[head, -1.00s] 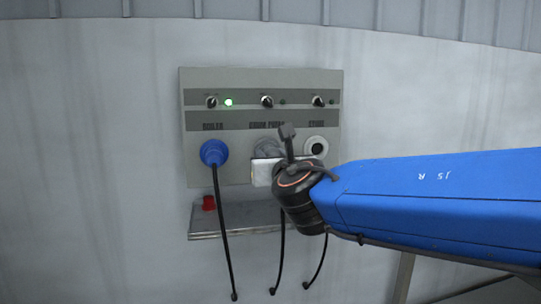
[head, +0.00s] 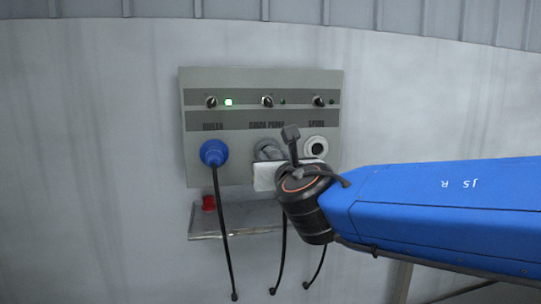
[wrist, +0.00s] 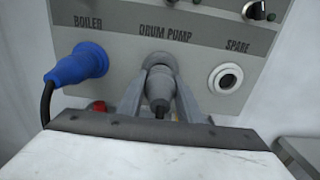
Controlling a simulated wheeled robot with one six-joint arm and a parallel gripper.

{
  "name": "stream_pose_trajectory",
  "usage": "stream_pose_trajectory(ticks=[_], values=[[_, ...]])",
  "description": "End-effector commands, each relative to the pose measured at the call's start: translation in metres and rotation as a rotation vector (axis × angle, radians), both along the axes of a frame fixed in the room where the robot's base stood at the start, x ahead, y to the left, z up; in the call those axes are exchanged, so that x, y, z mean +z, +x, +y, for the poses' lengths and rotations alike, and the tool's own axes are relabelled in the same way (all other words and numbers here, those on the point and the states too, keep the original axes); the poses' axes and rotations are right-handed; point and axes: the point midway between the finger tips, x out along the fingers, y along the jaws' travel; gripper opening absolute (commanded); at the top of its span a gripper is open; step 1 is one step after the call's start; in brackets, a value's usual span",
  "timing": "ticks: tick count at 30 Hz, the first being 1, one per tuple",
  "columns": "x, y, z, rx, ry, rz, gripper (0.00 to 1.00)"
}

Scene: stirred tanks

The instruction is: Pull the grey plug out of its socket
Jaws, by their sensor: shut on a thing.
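The grey plug (wrist: 160,88) is between the two grey fingers of my gripper (wrist: 161,100) in the wrist view, and the fingers are shut on it. It is at the round grey DRUM PUMP socket (wrist: 158,60), in the middle of the panel. The plug's front end lies against or just before the socket mouth; I cannot tell how deep it sits. In the head view the socket (head: 266,146) shows just above the white body of my gripper (head: 276,175), which hides most of the plug. A black cable hangs below.
The blue plug (head: 214,153) sits in the BOILER socket on the left, its cable hanging down. The SPARE socket (head: 315,146) on the right is empty. A grey shelf (head: 260,214) with a red object (head: 209,203) is below the panel. A green lamp (head: 228,102) glows.

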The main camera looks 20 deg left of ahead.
Motion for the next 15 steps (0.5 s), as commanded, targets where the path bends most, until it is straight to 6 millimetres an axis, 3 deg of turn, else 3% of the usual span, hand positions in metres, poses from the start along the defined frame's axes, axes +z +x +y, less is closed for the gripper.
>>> stream_pose_trajectory(ticks=[15], values=[[0.0, -0.014, -0.009, -0.001, 0.0, 0.0, 0.0]])
